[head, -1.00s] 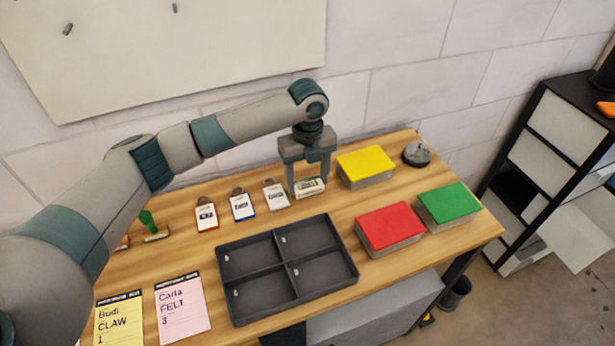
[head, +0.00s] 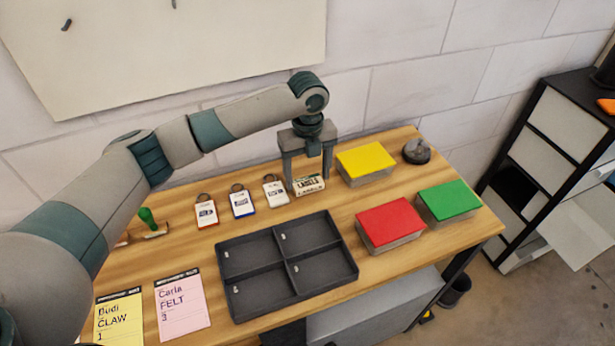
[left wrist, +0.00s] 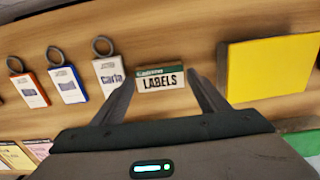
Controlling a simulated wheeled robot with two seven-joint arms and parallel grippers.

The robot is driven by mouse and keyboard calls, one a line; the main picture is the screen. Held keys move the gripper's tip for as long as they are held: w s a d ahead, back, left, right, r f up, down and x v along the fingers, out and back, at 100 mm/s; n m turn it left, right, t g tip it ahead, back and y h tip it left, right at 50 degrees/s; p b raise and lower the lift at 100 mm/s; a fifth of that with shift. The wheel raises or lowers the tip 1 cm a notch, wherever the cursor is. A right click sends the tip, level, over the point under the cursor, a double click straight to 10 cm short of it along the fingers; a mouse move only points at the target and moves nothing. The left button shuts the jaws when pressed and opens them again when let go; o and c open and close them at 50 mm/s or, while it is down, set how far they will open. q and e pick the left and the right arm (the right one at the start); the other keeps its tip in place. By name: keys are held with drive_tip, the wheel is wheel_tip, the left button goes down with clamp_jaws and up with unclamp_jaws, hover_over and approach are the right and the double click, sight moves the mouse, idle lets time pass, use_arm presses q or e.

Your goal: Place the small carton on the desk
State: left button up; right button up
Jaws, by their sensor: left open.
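The small carton (head: 309,185) lies on the wooden desk (head: 400,275), between the white key tags and the yellow-topped stack. In the left wrist view the carton (left wrist: 161,78) reads "LABELS" and has a green and white face. My left gripper (head: 308,185) is open above the desk, with its fingers pointing down on either side of the carton. In the left wrist view the two fingertips (left wrist: 160,82) show left and right of the carton, with small gaps. My right gripper is not in view.
A dark four-part tray (head: 289,261) sits in front of the carton. Yellow (head: 365,162), red (head: 390,225) and green (head: 449,201) stacks stand to the right. Key tags (head: 242,204) lie to the left. A grey round object (head: 417,152) stands at the back right.

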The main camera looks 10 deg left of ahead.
sight(308, 182)
use_arm(q)
wheel_tip(308, 182, up, 11)
drive_tip(key=b, duration=0.3)
drive_tip(key=shift+r, duration=0.1)
idle(0.9)
